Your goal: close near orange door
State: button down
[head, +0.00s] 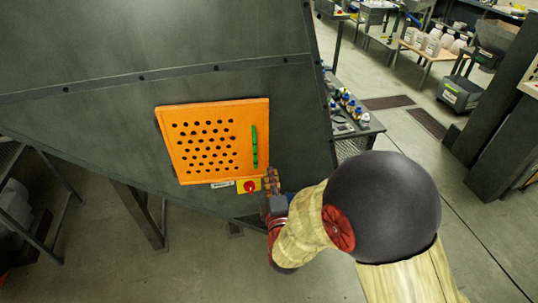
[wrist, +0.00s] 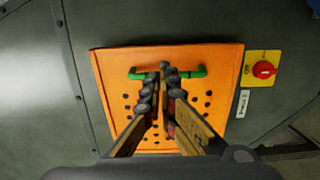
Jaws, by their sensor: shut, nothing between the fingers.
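The orange door (head: 207,142) is a perforated panel on the sloping grey machine wall. It lies flush or nearly flush; I cannot tell whether a small gap remains. Its green handle (head: 254,146) runs along the right side. My gripper (head: 271,178) is at the door's lower right corner in the head view, beside the red knob. In the wrist view, the door (wrist: 103,72) fills the middle and my gripper (wrist: 164,68) is shut and empty. Its fingertips overlap the middle of the green handle (wrist: 140,75) and hide part of it; contact cannot be told.
A red knob on a yellow plate (head: 249,186) sits just below the door, with a small white label (head: 222,184) beside it. A table with bottles (head: 351,115) stands behind the machine at right. Open floor (head: 415,140) lies farther right.

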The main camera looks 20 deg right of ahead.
jog(key=b, duration=0.3)
send_near(264, 140)
jog(key=w, duration=0.5)
jog(key=shift+w+d+f, duration=0.1)
jog(key=shift+d+f, duration=0.15)
jog(key=shift+d, duration=0.15)
jog(key=shift+w+r, duration=0.1)
jog(key=shift+w, duration=0.7)
